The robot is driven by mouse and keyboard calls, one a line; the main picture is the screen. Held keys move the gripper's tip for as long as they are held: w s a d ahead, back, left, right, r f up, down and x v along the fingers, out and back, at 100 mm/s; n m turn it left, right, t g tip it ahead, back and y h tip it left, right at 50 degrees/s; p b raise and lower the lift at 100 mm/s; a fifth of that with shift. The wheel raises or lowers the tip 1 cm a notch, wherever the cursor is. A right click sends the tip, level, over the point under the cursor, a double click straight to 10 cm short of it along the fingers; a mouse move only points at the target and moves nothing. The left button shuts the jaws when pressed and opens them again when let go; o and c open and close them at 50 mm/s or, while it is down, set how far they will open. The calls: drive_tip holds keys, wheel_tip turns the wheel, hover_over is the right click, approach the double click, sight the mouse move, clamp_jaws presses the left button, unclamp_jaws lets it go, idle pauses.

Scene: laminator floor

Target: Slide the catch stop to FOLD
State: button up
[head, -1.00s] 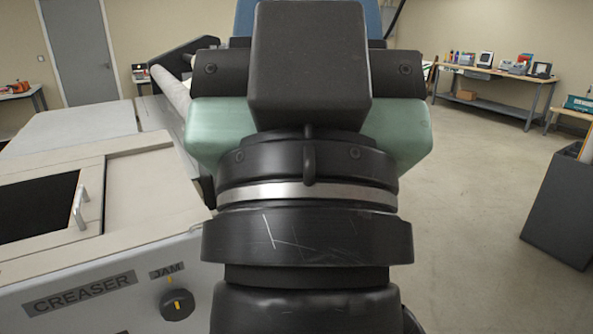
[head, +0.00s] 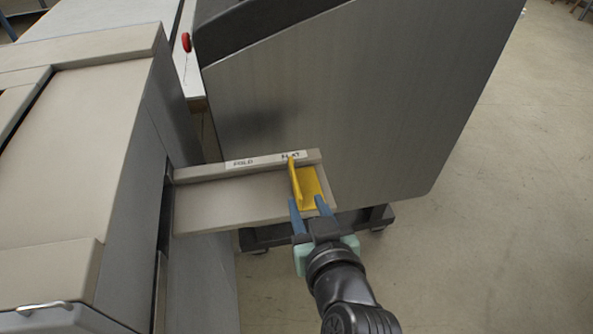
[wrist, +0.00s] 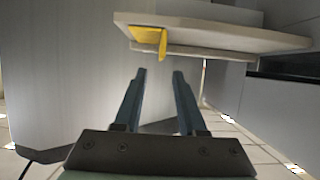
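The yellow catch stop (head: 309,188) sits at the right end of the catch tray (head: 225,206), by the label that seems to read FLAT (head: 290,156). The FOLD label (head: 243,162) is further left on the same strip. My gripper (head: 308,204) is at the near right end of the tray, its blue fingers open and overlapping the stop's near edge in the head view. In the wrist view the stop (wrist: 149,38) is ahead of and above the open, empty fingers (wrist: 159,73). They look apart from it.
The beige creaser body (head: 80,140) stands left of the tray. A large grey cabinet (head: 350,95) rises right behind the tray. A red knob (head: 186,42) is at the back. Bare floor (head: 490,240) lies to the right.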

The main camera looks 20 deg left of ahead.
sight(293, 175)
drive_tip(key=x, duration=1.2)
drive_tip(key=shift+w+a+p, duration=0.1)
drive_tip(key=shift+a+p, duration=0.15)
drive_tip(key=shift+p, duration=0.05)
clamp_jaws()
idle(0.9)
